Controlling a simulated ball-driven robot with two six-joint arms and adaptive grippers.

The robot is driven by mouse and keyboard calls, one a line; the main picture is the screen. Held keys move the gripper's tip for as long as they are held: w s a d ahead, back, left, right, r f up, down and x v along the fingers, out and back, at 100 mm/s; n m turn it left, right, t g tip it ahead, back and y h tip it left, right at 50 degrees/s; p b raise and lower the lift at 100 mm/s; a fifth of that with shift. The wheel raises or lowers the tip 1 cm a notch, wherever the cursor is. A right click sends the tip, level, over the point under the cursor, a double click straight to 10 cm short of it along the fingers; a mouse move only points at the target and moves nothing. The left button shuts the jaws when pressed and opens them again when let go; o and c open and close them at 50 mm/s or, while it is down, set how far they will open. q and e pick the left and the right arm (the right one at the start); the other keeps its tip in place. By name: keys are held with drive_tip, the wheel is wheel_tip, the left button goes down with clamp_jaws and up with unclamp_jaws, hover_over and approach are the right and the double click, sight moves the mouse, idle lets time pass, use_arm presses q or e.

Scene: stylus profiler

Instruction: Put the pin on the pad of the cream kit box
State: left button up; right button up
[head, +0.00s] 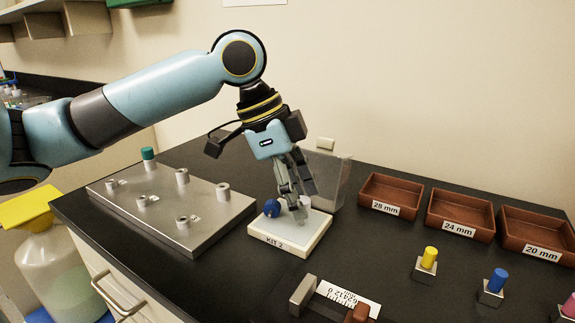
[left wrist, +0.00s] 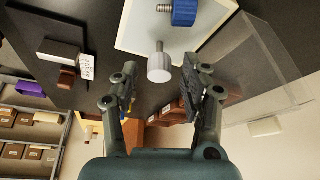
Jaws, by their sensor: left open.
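The cream kit box (head: 290,240), labelled KIT 2, sits on the dark bench with a pale pad on top. A white-headed pin (left wrist: 160,68) with a short stem lies on the pad; in the head view its head (head: 305,202) is partly hidden by my fingers. A blue-headed threaded piece (left wrist: 184,13) lies beside it, and also shows in the head view (head: 272,208). My left gripper (head: 301,207) is open just above the box. In the left wrist view its fingers stand either side of the pin's head, with gaps visible. My right gripper is not in view.
A metal plate (head: 222,232) with several posts lies left of the box. A clear upright panel (head: 330,182) stands close behind it. Brown trays (head: 391,193) are at the right. Small blocks with a yellow peg (head: 429,257) and a blue peg (head: 497,281) stand in front of them.

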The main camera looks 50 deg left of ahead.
use_arm(q)
drive_tip(key=p+v, duration=0.9)
drive_tip(key=v, duration=0.2)
drive_tip(key=shift+r+p, duration=0.3)
drive_tip(key=shift+p, duration=0.05)
drive_tip(key=shift+s, duration=0.15)
